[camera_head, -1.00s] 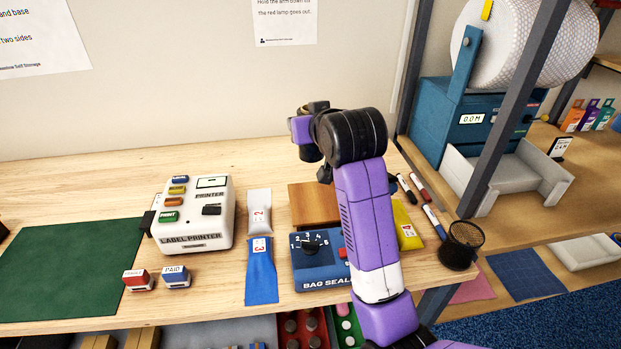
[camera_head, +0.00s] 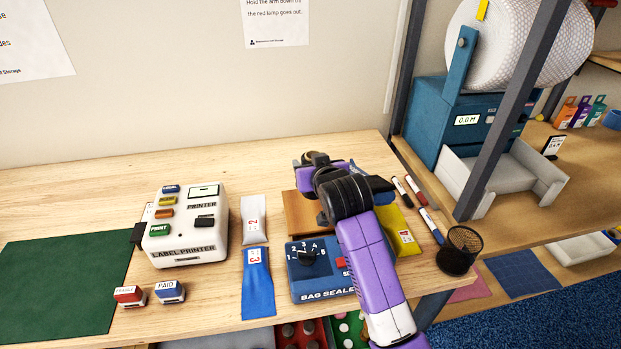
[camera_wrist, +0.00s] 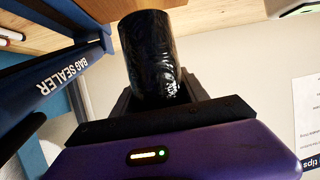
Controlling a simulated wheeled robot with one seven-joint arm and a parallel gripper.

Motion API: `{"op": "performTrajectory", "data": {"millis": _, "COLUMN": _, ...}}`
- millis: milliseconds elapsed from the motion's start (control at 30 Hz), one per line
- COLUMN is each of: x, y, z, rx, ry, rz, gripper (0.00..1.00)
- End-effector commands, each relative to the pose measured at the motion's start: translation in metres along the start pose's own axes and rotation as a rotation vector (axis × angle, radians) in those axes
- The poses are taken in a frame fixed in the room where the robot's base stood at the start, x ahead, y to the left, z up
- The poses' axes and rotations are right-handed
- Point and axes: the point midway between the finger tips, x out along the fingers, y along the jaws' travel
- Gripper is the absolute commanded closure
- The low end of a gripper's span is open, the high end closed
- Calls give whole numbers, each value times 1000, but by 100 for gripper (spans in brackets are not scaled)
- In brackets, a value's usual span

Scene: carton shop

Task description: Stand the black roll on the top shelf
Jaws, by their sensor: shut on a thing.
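In the wrist view the black roll (camera_wrist: 148,55), glossy and dark, stands out between the jaws of my gripper (camera_wrist: 157,97). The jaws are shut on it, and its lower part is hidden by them. In the head view my gripper (camera_head: 312,160) is over the back of the bench, behind the bag sealer; the dark roll is hard to separate from the black jaws there. Shelving with a wooden shelf board (camera_head: 420,172) and dark grey posts stands at the right; I cannot tell which board is the top shelf.
The blue bag sealer (camera_head: 318,290), white label printer (camera_head: 187,228), bags, stamps and green mat (camera_head: 60,275) occupy the bench (camera_head: 110,185). Markers and a black mesh cup (camera_head: 461,250) sit at its right end. A teal machine with a large white roll (camera_head: 520,40) fills part of the shelving.

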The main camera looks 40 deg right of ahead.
Motion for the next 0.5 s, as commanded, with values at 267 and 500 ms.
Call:
{"op": "performTrajectory", "data": {"millis": 267, "x": 10, "y": 0, "z": 26, "rx": -2, "ry": -1, "rz": 1, "gripper": 100}}
{"op": "performTrajectory", "data": {"millis": 500, "x": 19, "y": 0, "z": 44, "rx": -1, "ry": 2, "rz": 0, "gripper": 100}}
